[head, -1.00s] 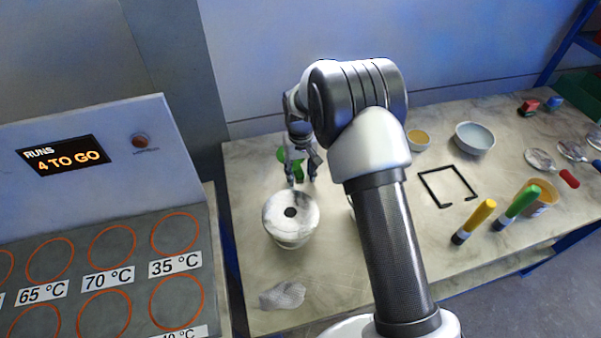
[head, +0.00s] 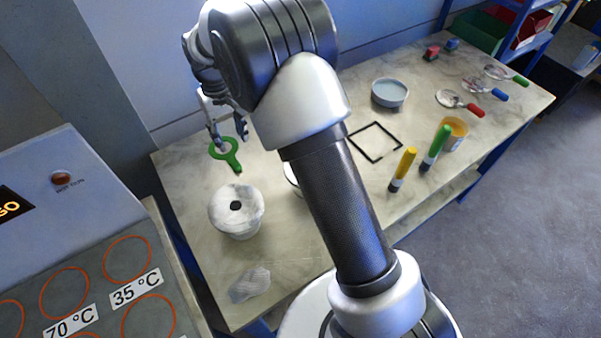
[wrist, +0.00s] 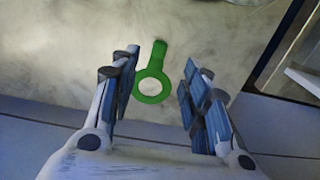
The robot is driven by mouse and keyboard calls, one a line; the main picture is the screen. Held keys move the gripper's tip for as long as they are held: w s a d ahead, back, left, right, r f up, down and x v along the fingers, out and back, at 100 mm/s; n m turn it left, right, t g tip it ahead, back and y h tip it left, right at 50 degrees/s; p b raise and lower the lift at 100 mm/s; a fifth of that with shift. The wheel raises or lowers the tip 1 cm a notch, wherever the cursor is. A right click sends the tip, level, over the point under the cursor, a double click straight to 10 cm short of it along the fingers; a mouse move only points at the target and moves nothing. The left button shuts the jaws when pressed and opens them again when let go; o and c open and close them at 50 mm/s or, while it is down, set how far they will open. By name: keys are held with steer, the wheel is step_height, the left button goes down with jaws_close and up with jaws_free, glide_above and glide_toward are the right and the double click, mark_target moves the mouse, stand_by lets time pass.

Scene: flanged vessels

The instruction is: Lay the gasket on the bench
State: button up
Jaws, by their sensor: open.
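The gasket is a green ring with a tab (head: 234,162). It lies on the pale bench (head: 188,185) near the back left edge, behind the white flanged vessel (head: 252,207). My gripper (head: 230,139) is open and just above the gasket at the bench's back edge. In the wrist view the gasket (wrist: 158,54) shows whole, with its ring between the two spread fingers (wrist: 157,92) and its tab pointing away. Neither finger appears to touch it. The vessel's top is a broad pale flange with a dark centre hole.
A grey cloth (head: 250,284) lies at the front left. A black square frame (head: 375,157), a bowl (head: 389,93), yellow (head: 403,168) and green (head: 435,148) markers and a yellowish cup (head: 454,134) stand to the right. A pale round object is partly hidden behind my arm.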

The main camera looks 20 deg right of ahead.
steer(key=s+d+r+m+t, duration=0.1)
steer(key=s+d+r, duration=0.2)
steer(key=s+r, duration=0.45)
steer(key=s+d+r+t, duration=0.1)
steer(key=s+d+r, duration=0.2)
steer(key=s+r, duration=0.45)
steer(key=s+d+r+t, duration=0.1)
steer(key=s, duration=0.8)
steer(key=s+d+r+m+t, duration=0.1)
steer(key=s+d, duration=0.1)
steer(key=s, duration=0.8)
steer(key=shift+s+d+r, duration=0.15)
steer(key=shift+d, duration=0.1)
steer(key=shift+d, duration=0.1)
